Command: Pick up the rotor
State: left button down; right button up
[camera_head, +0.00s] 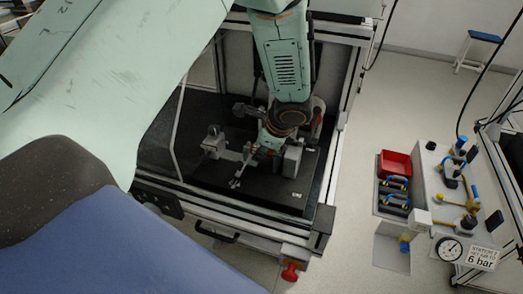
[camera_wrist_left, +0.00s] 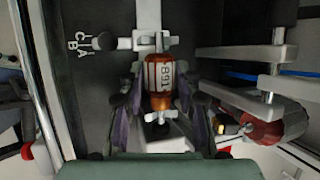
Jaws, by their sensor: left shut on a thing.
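The rotor (camera_wrist_left: 160,72) shows in the middle of the left wrist view. It has a copper-orange and white body marked 891, with a pale metal shaft running up from it. My left gripper (camera_wrist_left: 160,100) is shut on the rotor, with a dark finger on each side of its body. In the head view my left arm reaches down into the dark test bay, and my left gripper (camera_head: 262,152) is small among grey fixture parts. The rotor is hard to make out there. My right gripper is not in view.
Grey fixture parts (camera_head: 213,142) stand close around the gripper on the dark bay floor (camera_head: 276,190). The bay has a pale metal frame. A side bench at right carries a red bin (camera_head: 395,163), a gauge (camera_head: 449,248) and a 6 bar sign (camera_head: 480,255).

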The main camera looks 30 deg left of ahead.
pick_arm(q)
jog(key=shift+w+r, duration=0.1)
jog(key=shift+r, duration=0.1)
notch_tip(320, 180, up, 9)
jog(key=shift+r+p, duration=0.15)
jog(key=shift+p, duration=0.85)
jog(key=shift+r, duration=0.15)
notch_tip(320, 180, up, 5)
jog(key=p, duration=0.4)
jog(key=shift+p, duration=0.4)
